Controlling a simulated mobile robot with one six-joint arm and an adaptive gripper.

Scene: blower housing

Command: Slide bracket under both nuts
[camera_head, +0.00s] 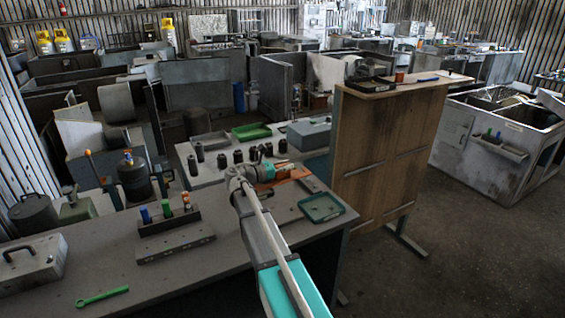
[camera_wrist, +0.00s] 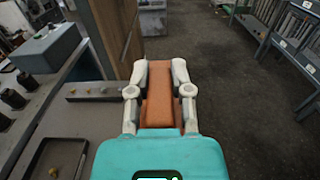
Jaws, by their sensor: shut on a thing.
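An orange-brown bar, which I take for the bracket (camera_wrist: 160,98), lies lengthwise between the two pale fingers of my gripper (camera_wrist: 160,74) in the wrist view. The fingers are shut on its sides. In the head view my gripper (camera_head: 262,174) is over the workbench with the orange bracket (camera_head: 296,172) at it. A grey strip (camera_wrist: 90,98) on the bench, left of my gripper in the wrist view, carries two small studs or nuts (camera_wrist: 72,91). The bracket is apart from them in the picture. The blower housing cannot be made out clearly.
A green-rimmed tray (camera_head: 321,207) lies right of my arm on the workbench (camera_head: 95,255). A grey case (camera_head: 309,133) and several dark cylinders (camera_head: 221,160) stand behind. A wooden panel (camera_head: 388,150) rises at the right. A green wrench (camera_head: 102,296) lies front left.

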